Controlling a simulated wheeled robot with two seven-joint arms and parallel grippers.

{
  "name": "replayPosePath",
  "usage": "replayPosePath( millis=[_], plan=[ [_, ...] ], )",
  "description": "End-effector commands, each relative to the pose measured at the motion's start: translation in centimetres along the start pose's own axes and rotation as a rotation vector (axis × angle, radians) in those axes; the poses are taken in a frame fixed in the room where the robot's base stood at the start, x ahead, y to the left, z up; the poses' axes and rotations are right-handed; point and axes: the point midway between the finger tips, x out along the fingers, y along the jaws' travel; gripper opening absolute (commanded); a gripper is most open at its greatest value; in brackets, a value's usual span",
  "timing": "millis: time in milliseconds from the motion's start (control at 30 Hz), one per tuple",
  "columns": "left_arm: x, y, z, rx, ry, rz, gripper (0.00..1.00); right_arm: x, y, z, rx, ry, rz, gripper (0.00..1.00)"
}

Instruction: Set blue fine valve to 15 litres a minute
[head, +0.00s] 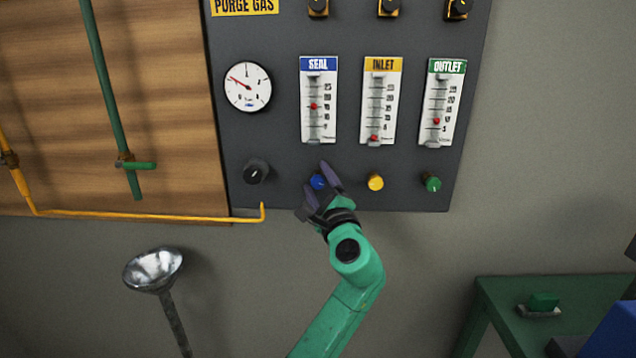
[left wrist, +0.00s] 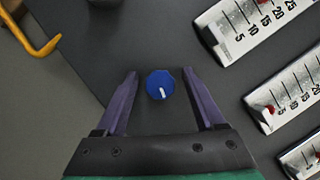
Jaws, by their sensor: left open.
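The blue fine valve (head: 318,182) is a small round knob on the dark panel, below the SEAL flow meter (head: 305,125). My left gripper (head: 317,176) is open at the knob. In the left wrist view the knob (left wrist: 160,84) sits between the two spread fingers (left wrist: 160,72), with a gap on each side. Its white pointer line points toward the palm side. The red float (head: 314,106) in the SEAL meter sits about mid-scale, near what looks like the 15 mark; the digits are small. My right gripper is not in view.
A yellow knob (head: 375,182) and a green knob (head: 433,183) stand to the right, below the INLET (head: 368,100) and OUTLET (head: 459,90) meters. A black knob (head: 255,172) is to the left, below a round gauge (head: 247,87). A yellow pipe (head: 150,216) runs lower left.

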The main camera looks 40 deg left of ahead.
Motion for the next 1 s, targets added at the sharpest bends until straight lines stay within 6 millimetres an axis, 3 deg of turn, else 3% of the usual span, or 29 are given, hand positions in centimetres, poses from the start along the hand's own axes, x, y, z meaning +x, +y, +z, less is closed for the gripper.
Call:
replayPosePath(
  millis=[167,400,533,700,1000],
  plan=[
    [-3.0,0.3,-0.2,-0.003,0.004,0.001,0.71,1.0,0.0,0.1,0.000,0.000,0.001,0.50],
    [-10.2,0.4,-0.4,-0.001,0.007,0.002,0.71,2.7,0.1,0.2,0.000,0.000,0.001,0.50],
    [-13.0,0.3,-0.2,-0.001,0.004,0.002,0.71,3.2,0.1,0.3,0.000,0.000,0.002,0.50],
    [-14.4,0.1,-0.1,0.001,0.002,0.002,0.71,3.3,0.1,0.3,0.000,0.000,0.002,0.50],
    [-14.4,0.1,-0.1,0.001,0.001,0.001,0.71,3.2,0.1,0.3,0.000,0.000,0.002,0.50]
  ],
)
